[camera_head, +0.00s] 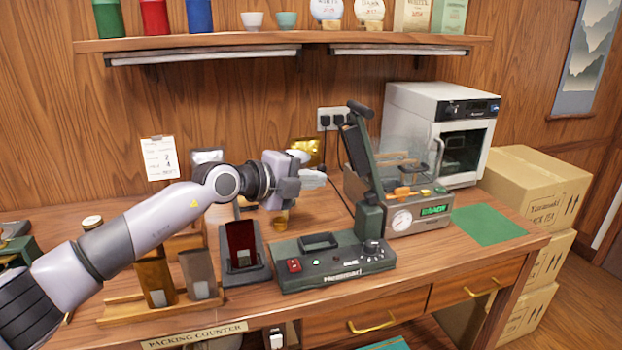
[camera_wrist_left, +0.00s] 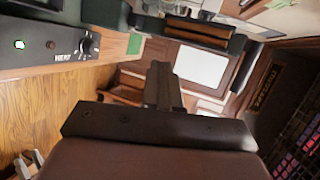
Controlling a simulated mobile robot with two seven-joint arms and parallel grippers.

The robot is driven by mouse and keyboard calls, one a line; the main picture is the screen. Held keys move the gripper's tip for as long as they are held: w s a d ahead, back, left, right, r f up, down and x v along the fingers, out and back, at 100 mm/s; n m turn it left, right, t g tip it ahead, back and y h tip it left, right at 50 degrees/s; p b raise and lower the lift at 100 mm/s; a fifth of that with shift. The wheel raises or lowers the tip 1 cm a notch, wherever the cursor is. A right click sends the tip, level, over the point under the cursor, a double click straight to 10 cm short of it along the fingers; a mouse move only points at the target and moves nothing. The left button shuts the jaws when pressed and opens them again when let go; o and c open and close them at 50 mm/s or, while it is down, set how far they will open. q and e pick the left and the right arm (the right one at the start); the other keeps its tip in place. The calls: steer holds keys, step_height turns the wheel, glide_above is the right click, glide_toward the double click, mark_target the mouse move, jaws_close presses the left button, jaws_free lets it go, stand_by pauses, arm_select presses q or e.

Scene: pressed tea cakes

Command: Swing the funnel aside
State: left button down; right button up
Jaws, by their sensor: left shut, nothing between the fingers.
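My left gripper (camera_head: 316,180) reaches in from the left above the packing counter, behind the green sealer. Its fingers are shut with nothing between them; the left wrist view shows them together too (camera_wrist_left: 163,85). Orange parts (camera_head: 405,192) show on the machine with the dial gauge, right of the gripper. My right gripper is not in view.
The green sealer (camera_head: 335,277) has a raised arm. A white oven (camera_head: 440,125) stands behind, with cartons (camera_head: 535,185) at right. Pouches (camera_head: 200,272) stand in a wooden rack at left. A green mat (camera_head: 487,225) is bare.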

arm_select(q)
steer(key=shift+s+r, duration=0.1)
steer(key=shift+s, duration=0.5)
steer(key=s+d+f+n+t+h, duration=0.2)
steer(key=s+d+f+n+h, duration=0.2)
steer(key=s+f+n, duration=0.45)
steer(key=s+a+f+n+y, duration=0.6)
steer(key=s+a+f+n, duration=0.2)
steer(key=s+f, duration=0.5)
steer(key=s+a+f+n+g+y, duration=0.1)
steer(key=s+a+f+n+y, duration=0.5)
steer(key=s+a+f, duration=0.5)
step_height(320, 180, down, 5)
steer(key=s+n, duration=0.2)
steer(key=s, duration=0.1)
steer(key=shift+n+y, duration=0.3)
steer(key=shift+n, duration=0.05)
